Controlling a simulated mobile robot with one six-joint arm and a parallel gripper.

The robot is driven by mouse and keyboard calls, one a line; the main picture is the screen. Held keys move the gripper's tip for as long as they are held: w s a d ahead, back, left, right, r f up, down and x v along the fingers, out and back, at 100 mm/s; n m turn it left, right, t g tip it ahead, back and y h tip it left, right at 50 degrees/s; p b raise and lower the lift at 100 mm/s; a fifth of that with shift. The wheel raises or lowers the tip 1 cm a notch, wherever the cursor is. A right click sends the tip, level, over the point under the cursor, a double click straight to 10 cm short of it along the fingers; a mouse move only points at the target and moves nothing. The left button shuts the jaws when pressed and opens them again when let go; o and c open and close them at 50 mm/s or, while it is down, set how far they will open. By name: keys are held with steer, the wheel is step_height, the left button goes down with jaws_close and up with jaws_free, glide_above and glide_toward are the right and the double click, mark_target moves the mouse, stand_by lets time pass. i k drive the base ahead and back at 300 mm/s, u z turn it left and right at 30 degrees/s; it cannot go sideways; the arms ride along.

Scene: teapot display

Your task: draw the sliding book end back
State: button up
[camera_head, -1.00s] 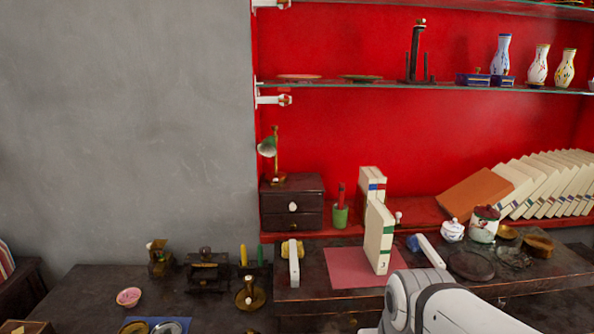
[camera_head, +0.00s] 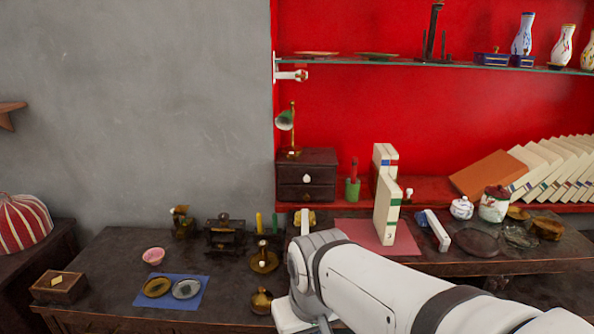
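Two thick cream books (camera_head: 386,158) stand upright at the edge of the red shelf, with coloured bands on their spines. A taller cream book marked 3 (camera_head: 387,212) stands upright in front of them, over a pink mat (camera_head: 362,231). A small white knob (camera_head: 408,192) shows just right of the books. It may belong to the sliding book end, but I cannot tell; the rest is hidden or too small. My white arm crosses the lower middle and right, in front of the table. My gripper's fingers do not show.
A dark drawer box (camera_head: 306,180) and a green cup (camera_head: 352,188) stand left of the books. A white block (camera_head: 438,231), lidded jars (camera_head: 494,204) and dishes lie to the right. Leaning books (camera_head: 540,170) fill the far right. A glass shelf (camera_head: 430,62) hangs above.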

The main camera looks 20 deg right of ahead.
mark_target(405, 199)
steer(key=u, duration=0.75)
steer(key=k, duration=1.3)
steer(key=z, duration=1.35)
steer(key=i, duration=1)
steer(key=u, duration=0.35)
steer(key=k, duration=0.2)
steer(key=z, duration=0.65)
